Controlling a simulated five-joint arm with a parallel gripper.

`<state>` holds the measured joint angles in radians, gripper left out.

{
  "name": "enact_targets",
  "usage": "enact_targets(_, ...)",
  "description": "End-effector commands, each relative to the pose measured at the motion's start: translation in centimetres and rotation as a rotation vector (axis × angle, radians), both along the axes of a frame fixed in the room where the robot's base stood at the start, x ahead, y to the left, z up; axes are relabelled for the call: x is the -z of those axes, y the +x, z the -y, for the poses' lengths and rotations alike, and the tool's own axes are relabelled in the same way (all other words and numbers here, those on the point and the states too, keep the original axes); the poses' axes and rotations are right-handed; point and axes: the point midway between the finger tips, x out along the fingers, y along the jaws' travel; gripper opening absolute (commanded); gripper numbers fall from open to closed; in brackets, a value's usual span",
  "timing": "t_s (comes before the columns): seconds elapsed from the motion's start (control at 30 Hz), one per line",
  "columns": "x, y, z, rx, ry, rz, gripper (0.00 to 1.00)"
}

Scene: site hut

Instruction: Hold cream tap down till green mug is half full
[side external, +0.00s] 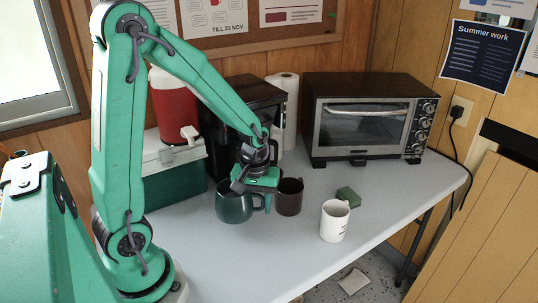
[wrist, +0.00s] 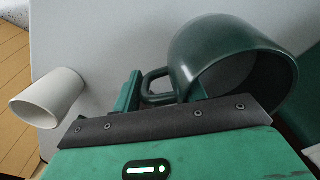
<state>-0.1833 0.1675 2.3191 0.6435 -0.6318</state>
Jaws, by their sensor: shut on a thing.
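The green mug (side external: 232,208) is upright at the table's middle, below the red drinks dispenser's side. In the wrist view the mug (wrist: 225,50) shows its dark inside, with no liquid that I can make out. My gripper (side external: 255,191) is shut on the green mug at its handle side; in the wrist view the fingers (wrist: 163,93) are either side of the handle. I cannot tell whether the mug touches the table. The cream tap (side external: 189,133) sticks out low on the red dispenser (side external: 170,105), left of and above the mug. My gripper is apart from the tap.
The dispenser stands on a green and white cool box (side external: 172,175). A black coffee machine (side external: 250,98) is behind my gripper. A brown mug (side external: 290,197) is close right of the green mug. A white mug (side external: 335,221), green sponge (side external: 348,196) and toaster oven (side external: 365,120) are farther right.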

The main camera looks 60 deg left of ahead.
Motion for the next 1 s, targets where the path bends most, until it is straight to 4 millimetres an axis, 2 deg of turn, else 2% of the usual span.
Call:
enact_targets(0.47, 0.4, -0.1, -0.5, -0.011, 0.001, 0.001, 0.0)
enact_targets(1.0, 3.6, -0.9, -1.9, -0.011, 0.001, -0.002, 0.0)
